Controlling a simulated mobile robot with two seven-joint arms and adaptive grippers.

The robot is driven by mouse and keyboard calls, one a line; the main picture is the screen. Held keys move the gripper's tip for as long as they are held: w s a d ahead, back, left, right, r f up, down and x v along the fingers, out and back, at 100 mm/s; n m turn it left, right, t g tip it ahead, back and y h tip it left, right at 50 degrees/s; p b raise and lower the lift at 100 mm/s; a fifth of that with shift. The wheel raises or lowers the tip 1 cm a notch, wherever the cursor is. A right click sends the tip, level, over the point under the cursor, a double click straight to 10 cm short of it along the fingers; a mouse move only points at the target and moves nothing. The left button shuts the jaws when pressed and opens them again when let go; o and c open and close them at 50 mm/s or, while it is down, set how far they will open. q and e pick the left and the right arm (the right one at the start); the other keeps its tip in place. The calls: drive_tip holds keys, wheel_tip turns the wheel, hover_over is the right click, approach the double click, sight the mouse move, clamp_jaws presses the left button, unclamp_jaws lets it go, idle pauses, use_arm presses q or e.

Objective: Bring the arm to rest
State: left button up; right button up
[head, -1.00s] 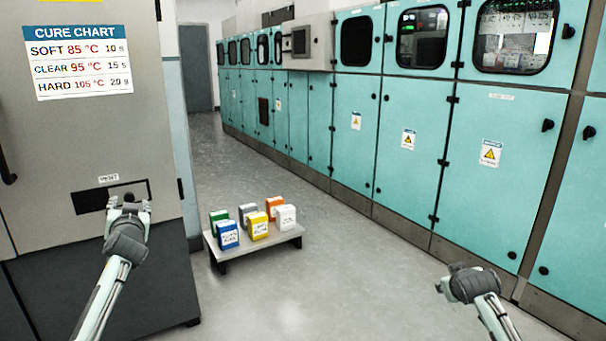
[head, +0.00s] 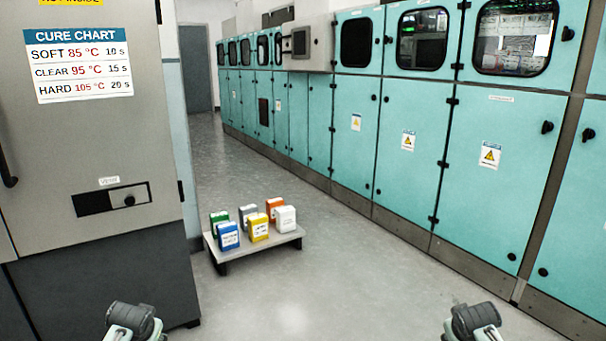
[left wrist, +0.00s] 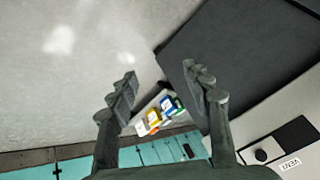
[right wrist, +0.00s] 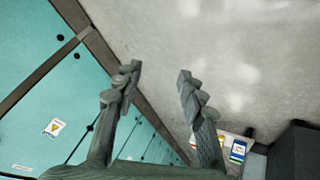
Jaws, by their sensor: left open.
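My left gripper (left wrist: 160,76) is open and empty in the left wrist view, its two fingers apart with floor and the distant platform behind them. In the head view only my left wrist shows at the bottom left edge, below and apart from the vent panel; its fingers are not clear there. My right gripper (right wrist: 160,72) is open and empty in the right wrist view, over bare floor. In the head view my right wrist shows at the bottom right. The vent slot (head: 93,203) on the grey cabinet has its knob (head: 129,200) toward the right side.
The grey cabinet (head: 60,145) with a cure chart (head: 82,63) stands at the left. A low platform (head: 262,248) holds several coloured boxes, including a blue one (head: 228,236) and a yellow one (head: 258,228). Teal cabinets (head: 415,180) line the right. The floor between is clear.

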use_arm(q)
drive_tip(key=s+d+f+g, duration=0.1)
drive_tip(key=s+d+f, duration=0.2)
drive_tip(key=s, duration=0.7)
drive_tip(key=s+d+f+g+h, duration=0.1)
drive_tip(key=s+d+f, duration=0.2)
drive_tip(key=s, duration=0.8)
drive_tip(key=s+d+f+g+h, duration=0.1)
drive_tip(key=s+d+f, duration=0.3)
drive_tip(key=s, duration=0.6)
wheel_tip(320, 180, down, 2)
drive_tip(key=shift+s+f+m, duration=0.1)
drive_tip(key=shift+s+m, duration=0.2)
drive_tip(key=shift+s, duration=0.05)
use_arm(e)
drive_tip(key=s+a+f+g, duration=0.1)
drive_tip(key=s+a+f, duration=0.2)
drive_tip(key=s, duration=0.7)
drive_tip(key=s+a+f+g+y, duration=0.1)
drive_tip(key=s+a+f, duration=0.2)
drive_tip(key=s, duration=0.8)
drive_tip(key=s+a+f+g+y, duration=0.1)
drive_tip(key=s+a+f, duration=0.3)
drive_tip(key=s, duration=0.6)
wheel_tip(320, 180, down, 2)
drive_tip(key=shift+s+f+n, duration=0.1)
drive_tip(key=shift+s+n, duration=0.2)
drive_tip(key=shift+s, duration=0.1)
